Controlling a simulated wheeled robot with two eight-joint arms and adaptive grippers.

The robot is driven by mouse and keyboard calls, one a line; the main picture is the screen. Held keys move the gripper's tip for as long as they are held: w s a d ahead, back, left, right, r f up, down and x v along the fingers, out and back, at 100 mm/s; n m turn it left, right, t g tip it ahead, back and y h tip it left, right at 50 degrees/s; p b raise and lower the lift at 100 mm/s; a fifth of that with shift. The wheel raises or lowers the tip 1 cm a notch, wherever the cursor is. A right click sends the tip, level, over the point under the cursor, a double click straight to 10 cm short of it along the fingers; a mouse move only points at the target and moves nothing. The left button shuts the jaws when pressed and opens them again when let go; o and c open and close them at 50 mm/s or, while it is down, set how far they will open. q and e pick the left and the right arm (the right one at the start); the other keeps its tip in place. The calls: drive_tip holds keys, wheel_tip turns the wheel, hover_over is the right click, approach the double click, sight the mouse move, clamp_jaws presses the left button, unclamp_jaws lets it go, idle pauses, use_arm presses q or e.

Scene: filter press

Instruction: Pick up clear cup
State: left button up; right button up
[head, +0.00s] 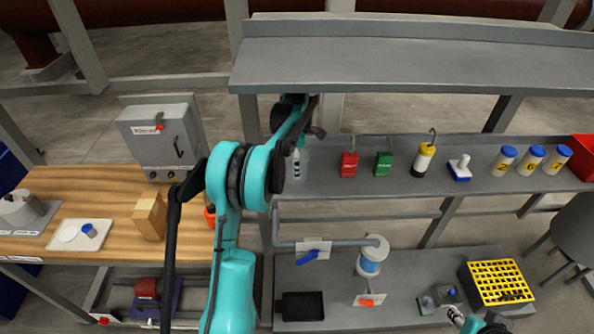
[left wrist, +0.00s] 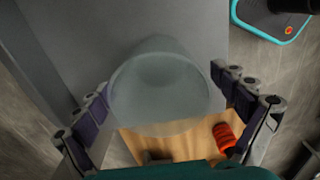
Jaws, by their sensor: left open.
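The clear cup (left wrist: 160,88) is a translucent, round vessel, seen large in the middle of the left wrist view. In the head view the cup (head: 299,163) is a faint shape at the left end of the grey shelf, partly hidden by my left arm. My left gripper (head: 304,132) is at that end of the shelf, close to the cup. In the left wrist view its fingers stand apart on both sides of the cup, with no clear grip on it. My right gripper (head: 456,316) shows only partly at the bottom right; its finger state is unclear.
The shelf (head: 330,185) also holds a red padlock-like block (head: 349,164), a green one (head: 384,163), a yellow-topped bottle (head: 423,160), a blue-white brush (head: 460,168) and several blue-lidded jars (head: 503,160). A higher grey shelf (head: 410,65) overhangs behind. A wooden bench (head: 100,190) is at left.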

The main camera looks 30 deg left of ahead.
use_arm(q)
wheel_tip(320, 180, down, 3)
drive_tip(key=shift+f, duration=0.1)
drive_tip(key=c, duration=1.3)
drive_tip(key=shift+r, duration=0.25)
